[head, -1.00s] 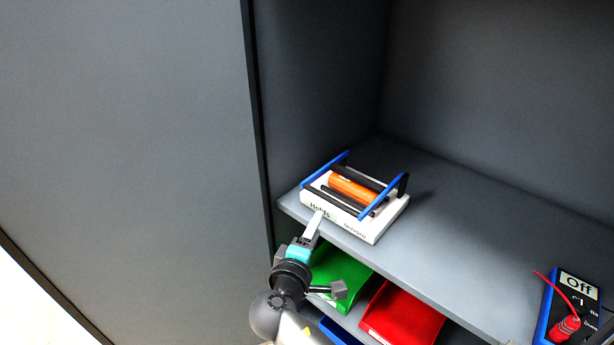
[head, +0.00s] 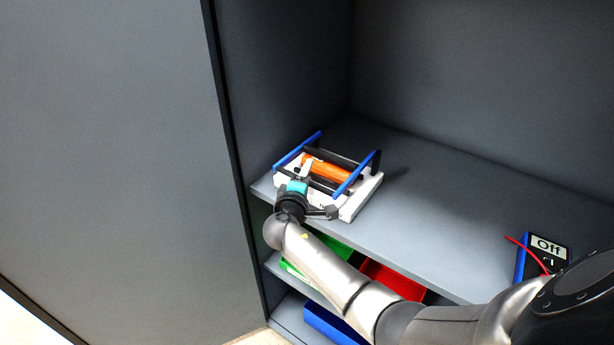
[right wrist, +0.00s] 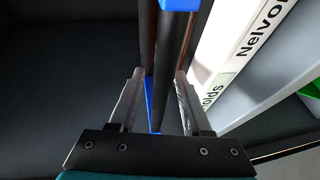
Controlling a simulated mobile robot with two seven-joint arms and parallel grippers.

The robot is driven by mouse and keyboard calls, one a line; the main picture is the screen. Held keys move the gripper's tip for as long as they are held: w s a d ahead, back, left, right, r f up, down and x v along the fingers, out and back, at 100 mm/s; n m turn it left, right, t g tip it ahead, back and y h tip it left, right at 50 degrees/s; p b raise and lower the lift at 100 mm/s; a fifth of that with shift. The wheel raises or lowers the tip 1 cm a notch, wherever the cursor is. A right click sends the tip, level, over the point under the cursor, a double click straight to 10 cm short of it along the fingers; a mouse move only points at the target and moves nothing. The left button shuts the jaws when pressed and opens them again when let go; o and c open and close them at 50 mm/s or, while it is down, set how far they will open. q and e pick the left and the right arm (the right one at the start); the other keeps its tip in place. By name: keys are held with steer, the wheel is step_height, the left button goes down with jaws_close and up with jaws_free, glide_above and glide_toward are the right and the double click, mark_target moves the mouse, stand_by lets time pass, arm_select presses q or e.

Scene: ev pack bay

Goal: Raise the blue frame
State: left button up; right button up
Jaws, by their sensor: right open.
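The blue frame has two blue side bars (head: 359,175) joined by black crossbars. It sits at a white block (head: 366,195) with printed lettering, at the left end of the grey shelf. An orange cylinder (head: 328,168) lies between the blue bars. My right gripper (head: 305,172) reaches over the front of the frame, its arm coming in from the lower right. In the right wrist view the gripper (right wrist: 158,76) is open, with a black bar of the frame (right wrist: 170,60) between its fingers. Whether the fingers touch it I cannot tell. My left gripper is not in view.
The shelf (head: 440,215) is clear to the right of the frame, up to a meter reading "Off" (head: 548,246) with a red lead. A cabinet wall (head: 285,80) stands close on the left. Green (head: 296,268), red (head: 380,275) and blue (head: 325,322) bins sit below.

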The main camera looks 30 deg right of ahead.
steer(key=shift+w+d, duration=0.1)
jaws_close()
stand_by(0.4)
stand_by(1.1)
